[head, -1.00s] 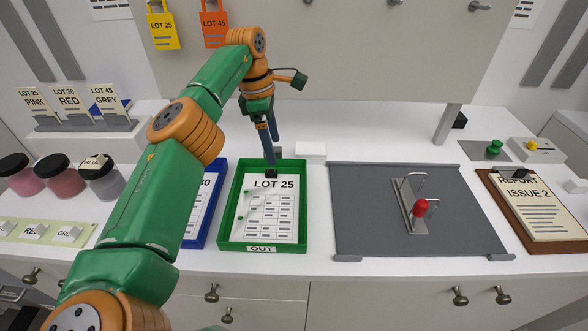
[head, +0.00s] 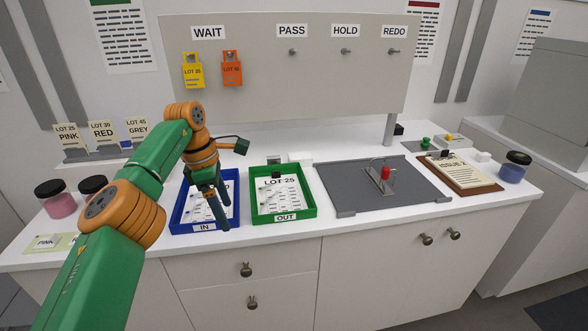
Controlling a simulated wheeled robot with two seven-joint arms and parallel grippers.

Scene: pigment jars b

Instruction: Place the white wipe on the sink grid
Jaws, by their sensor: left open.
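I cannot pick out the white wipe for certain. A small white item (head: 483,157) lies behind the clipboard at the right, and a white block (head: 301,158) sits behind the green tray; either is too small to identify. No sink grid is recognisable in the head view. My left gripper (head: 227,217) is open with nothing seen between its fingers. It points down over the right side of the blue IN tray (head: 191,231), near the gap to the green tray. My right gripper is not in view.
The green OUT tray (head: 311,209) holds a LOT 25 sheet. A grey mat (head: 345,190) carries a metal fixture with a red knob (head: 385,173). A clipboard (head: 462,174) and a blue jar (head: 515,168) stand at the right.

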